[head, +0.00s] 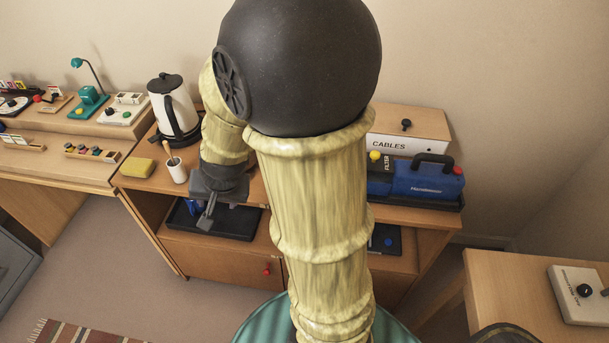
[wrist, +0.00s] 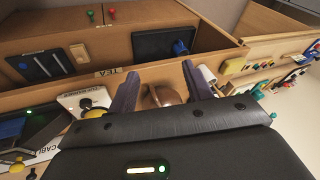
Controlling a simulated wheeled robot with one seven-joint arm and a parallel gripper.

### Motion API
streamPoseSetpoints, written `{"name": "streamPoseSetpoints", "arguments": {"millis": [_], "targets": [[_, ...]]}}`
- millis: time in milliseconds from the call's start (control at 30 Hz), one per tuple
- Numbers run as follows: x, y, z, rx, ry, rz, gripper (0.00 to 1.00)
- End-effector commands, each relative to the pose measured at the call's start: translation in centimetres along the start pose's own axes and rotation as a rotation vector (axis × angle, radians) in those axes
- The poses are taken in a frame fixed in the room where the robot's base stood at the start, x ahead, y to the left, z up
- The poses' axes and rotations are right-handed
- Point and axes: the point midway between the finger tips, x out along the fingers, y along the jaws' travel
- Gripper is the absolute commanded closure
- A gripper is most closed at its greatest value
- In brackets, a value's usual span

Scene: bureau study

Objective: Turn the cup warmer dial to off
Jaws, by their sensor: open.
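My gripper (head: 208,212) hangs over the front edge of the middle wooden cabinet in the head view. In the wrist view my gripper (wrist: 160,80) is open, its two dark fingers apart. A rounded brown thing (wrist: 163,96), perhaps a cup, shows between and beyond the fingers. A white box (wrist: 72,101) with a small blurred label, apparently the cup warmer, is left of the fingers. Its dark dial (wrist: 93,109) is partly hidden by my gripper body, and its setting cannot be read. In the head view my arm hides that part of the cabinet top.
A kettle (head: 176,108), white cup (head: 176,171) and yellow sponge (head: 137,167) stand left on the cabinet. A blue case (head: 425,183) and a CABLES box (head: 420,137) are at its right. Another white dial box (head: 583,294) sits on the right table.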

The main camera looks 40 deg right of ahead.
Motion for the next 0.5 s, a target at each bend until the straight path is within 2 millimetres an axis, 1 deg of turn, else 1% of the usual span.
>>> {"name": "streamPoseSetpoints", "arguments": {"millis": [33, 133, 200, 267, 300, 367, 400, 467, 500], "targets": [[-0.5, -0.4, -2.2, 0.145, 0.037, -0.018, 0.50], [-0.6, -0.5, -5.8, 0.432, 0.111, -0.053, 0.50], [-0.7, -0.1, -8.4, 0.637, 0.164, -0.075, 0.50], [-0.9, 0.4, -10.5, 0.814, 0.207, -0.092, 0.50], [-1.0, 1.0, -11.9, 0.932, 0.237, -0.102, 0.50], [-1.3, 2.1, -13.8, 1.110, 0.281, -0.113, 0.50], [-1.5, 2.8, -15.0, 1.229, 0.310, -0.121, 0.50], [-1.7, 4.2, -16.5, 1.409, 0.353, -0.128, 0.50], [-1.9, 5.3, -17.4, 1.529, 0.381, -0.130, 0.50]]}}
